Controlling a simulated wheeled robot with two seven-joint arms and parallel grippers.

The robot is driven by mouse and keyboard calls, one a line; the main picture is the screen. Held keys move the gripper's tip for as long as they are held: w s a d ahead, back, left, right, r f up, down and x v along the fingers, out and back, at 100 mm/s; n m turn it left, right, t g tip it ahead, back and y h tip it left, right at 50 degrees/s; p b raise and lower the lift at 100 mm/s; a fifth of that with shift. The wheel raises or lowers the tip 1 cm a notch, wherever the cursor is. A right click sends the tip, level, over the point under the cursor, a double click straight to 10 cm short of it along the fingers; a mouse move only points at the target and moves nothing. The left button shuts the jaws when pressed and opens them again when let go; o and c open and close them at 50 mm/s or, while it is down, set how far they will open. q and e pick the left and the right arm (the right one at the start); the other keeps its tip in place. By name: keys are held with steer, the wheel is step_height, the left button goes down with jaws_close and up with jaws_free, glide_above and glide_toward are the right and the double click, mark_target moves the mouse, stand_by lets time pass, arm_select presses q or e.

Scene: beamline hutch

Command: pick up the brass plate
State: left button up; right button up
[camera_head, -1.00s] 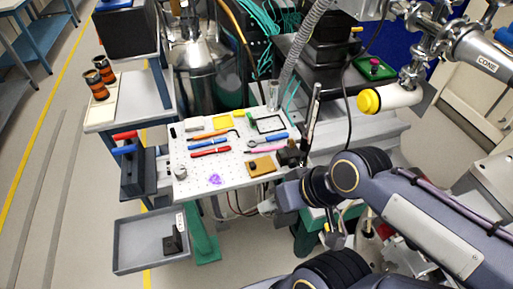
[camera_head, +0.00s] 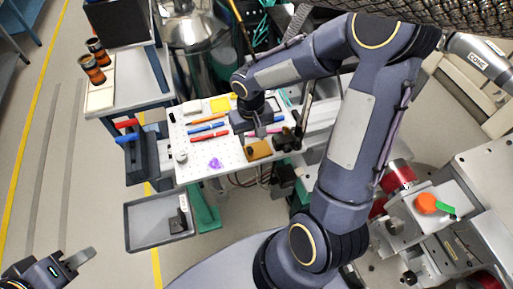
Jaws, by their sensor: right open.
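The brass plate (camera_head: 259,151) lies flat near the front right edge of the white perforated board (camera_head: 226,163), with a small dark knob on it. My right gripper (camera_head: 257,130) is open and empty above the board, just behind the plate in the picture and apart from it. The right arm comes over from the right and hides part of the board's back. My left gripper (camera_head: 80,258) is at the bottom left corner, far from the board; I cannot tell how far its fingers are apart.
Red, blue and orange tools (camera_head: 208,134) lie left of my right gripper. A purple item (camera_head: 215,163) and a small metal cylinder (camera_head: 181,156) are near the board's front edge. A dark block (camera_head: 287,139) stands right of the plate. A grey tray (camera_head: 150,237) is below, front left.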

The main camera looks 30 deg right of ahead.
mark_target(250, 150)
steer(key=f, duration=0.4)
steer(key=f+p, duration=0.1)
steer(key=f, duration=0.1)
steer(key=shift+a, duration=0.3)
steer(key=shift+r, duration=0.1)
jaws_close()
